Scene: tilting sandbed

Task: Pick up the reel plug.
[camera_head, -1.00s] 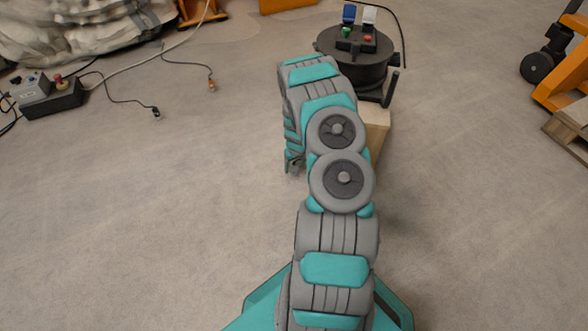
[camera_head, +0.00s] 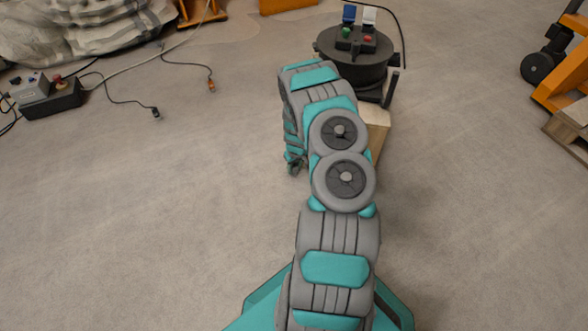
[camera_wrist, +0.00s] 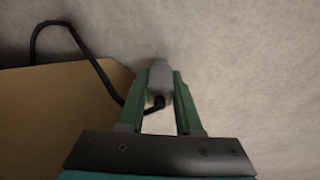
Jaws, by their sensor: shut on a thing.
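The reel plug (camera_wrist: 158,84) is a grey plug on a black cable, in the upper middle of the wrist view. My gripper (camera_wrist: 160,85) has its two green fingers on either side of the plug and is shut on it. The black cable (camera_wrist: 97,68) runs from the plug to the left over a wooden block. In the head view my gripper (camera_head: 295,164) shows small at the lower end of my arm, left of the block. The plug cannot be made out there.
A black cable reel (camera_head: 355,68) with coloured sockets stands by the wooden block (camera_head: 376,125). Plugs on cables (camera_head: 156,112) and a dark control box (camera_head: 52,100) lie at the left. An orange pallet truck (camera_head: 565,75) and a pallet (camera_head: 572,128) stand at the right. The floor between is clear.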

